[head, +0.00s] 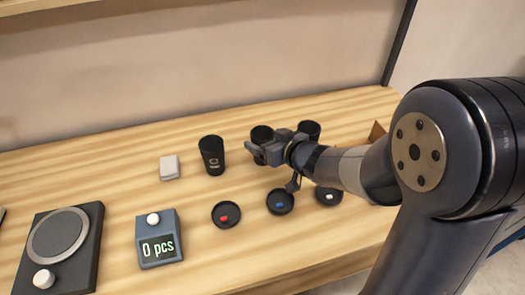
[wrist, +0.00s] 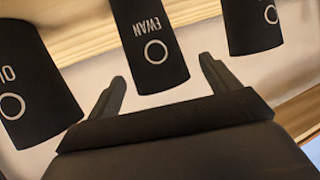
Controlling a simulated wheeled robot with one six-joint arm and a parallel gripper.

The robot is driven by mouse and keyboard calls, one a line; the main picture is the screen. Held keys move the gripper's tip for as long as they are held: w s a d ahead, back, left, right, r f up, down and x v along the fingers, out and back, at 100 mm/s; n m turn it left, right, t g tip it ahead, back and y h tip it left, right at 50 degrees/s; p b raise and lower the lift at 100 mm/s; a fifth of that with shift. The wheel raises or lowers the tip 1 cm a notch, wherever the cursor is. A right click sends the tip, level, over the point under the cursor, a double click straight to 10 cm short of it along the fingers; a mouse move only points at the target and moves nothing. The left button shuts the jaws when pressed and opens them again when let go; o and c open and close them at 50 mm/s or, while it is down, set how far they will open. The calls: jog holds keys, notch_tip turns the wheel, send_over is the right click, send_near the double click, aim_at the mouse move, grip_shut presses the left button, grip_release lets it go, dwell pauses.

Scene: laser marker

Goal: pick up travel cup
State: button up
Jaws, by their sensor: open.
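Three black travel cups stand upright in a row in the head view: a left cup (head: 211,155), a middle cup (head: 261,133) and a right cup (head: 310,129). My gripper (head: 259,152) is in front of the middle cup and hides its lower part. In the wrist view my gripper (wrist: 161,68) is open, its fingers apart on either side of the near end of the middle cup (wrist: 148,40), marked "EWAN" above a ring. The other cups, one at the left (wrist: 30,80) and one at the right (wrist: 250,25), are outside the fingers. I cannot tell whether the fingers touch the middle cup.
Three round black lids with red (head: 226,214), blue (head: 280,201) and white (head: 328,196) parts lie in front of the cups. A counter box (head: 158,238) reads "0 pcs". A dark round-plate device (head: 60,245) is at far left.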

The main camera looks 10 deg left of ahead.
jog(key=x, duration=0.2)
jog(key=shift+w+a+f, duration=0.15)
jog(key=shift+w+a, duration=0.05)
jog(key=shift+w, duration=0.05)
jog(key=shift+c, duration=0.4)
jog(key=c, duration=0.7)
